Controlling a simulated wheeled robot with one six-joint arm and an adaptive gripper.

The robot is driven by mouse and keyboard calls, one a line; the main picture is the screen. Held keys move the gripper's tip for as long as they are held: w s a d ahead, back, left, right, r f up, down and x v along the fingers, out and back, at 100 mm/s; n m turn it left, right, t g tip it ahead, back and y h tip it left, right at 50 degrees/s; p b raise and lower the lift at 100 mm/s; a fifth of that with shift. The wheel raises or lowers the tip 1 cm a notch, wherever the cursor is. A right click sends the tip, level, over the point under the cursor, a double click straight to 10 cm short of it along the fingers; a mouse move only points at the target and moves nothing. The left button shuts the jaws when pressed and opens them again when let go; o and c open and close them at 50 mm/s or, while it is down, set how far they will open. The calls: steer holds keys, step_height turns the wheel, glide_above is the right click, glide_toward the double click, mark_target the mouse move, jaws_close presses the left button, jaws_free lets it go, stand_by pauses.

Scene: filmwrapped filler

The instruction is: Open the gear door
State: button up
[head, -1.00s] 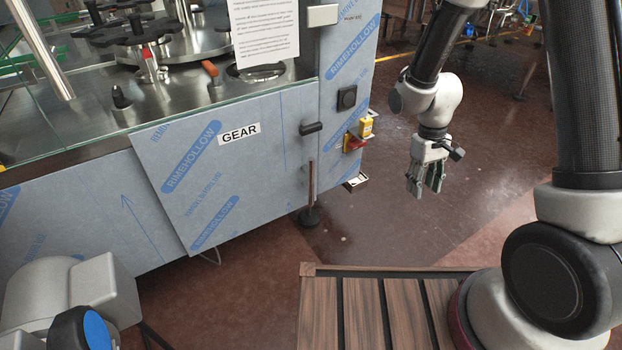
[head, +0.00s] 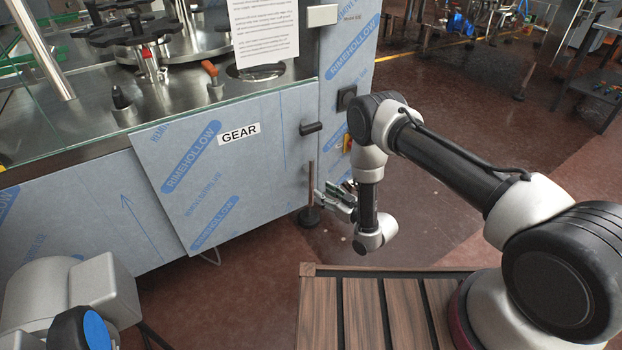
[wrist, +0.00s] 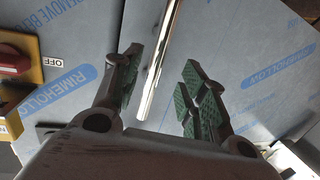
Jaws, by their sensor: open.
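The gear door (head: 215,190) is a blue-grey film-wrapped panel labelled GEAR, on the front of the machine, and it looks closed. A small black handle (head: 311,128) sticks out near its upper right edge. My gripper (head: 334,196) is low at the door's right side, below the handle, pointing toward the machine. In the wrist view my gripper (wrist: 162,62) is open, with green-padded fingers apart. A bright metal strip (wrist: 160,55) shows between them against the film-wrapped panels. I cannot tell its distance from the fingers. The handle is not clear in the wrist view.
A thin upright rod (head: 311,180) with a black foot stands by the machine's corner. A red-and-yellow switch (wrist: 15,60) marked OFF is on the panel beside my gripper. A slatted wooden platform (head: 360,315) lies in front.

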mark_target(313, 179)
steer(key=shift+t+y, duration=0.4)
steer(key=shift+t, duration=0.2)
steer(key=w+a, duration=0.1)
steer(key=w, duration=0.1)
steer(key=w+a+r, duration=0.1)
steer(key=w+a, duration=0.1)
steer(key=w+a+r, duration=0.1)
steer(key=a, duration=0.1)
steer(key=shift+w+a+r, duration=0.2)
steer(key=shift+w+a, duration=0.05)
steer(key=shift+w, duration=0.15)
steer(key=shift+c, duration=0.3)
jaws_close()
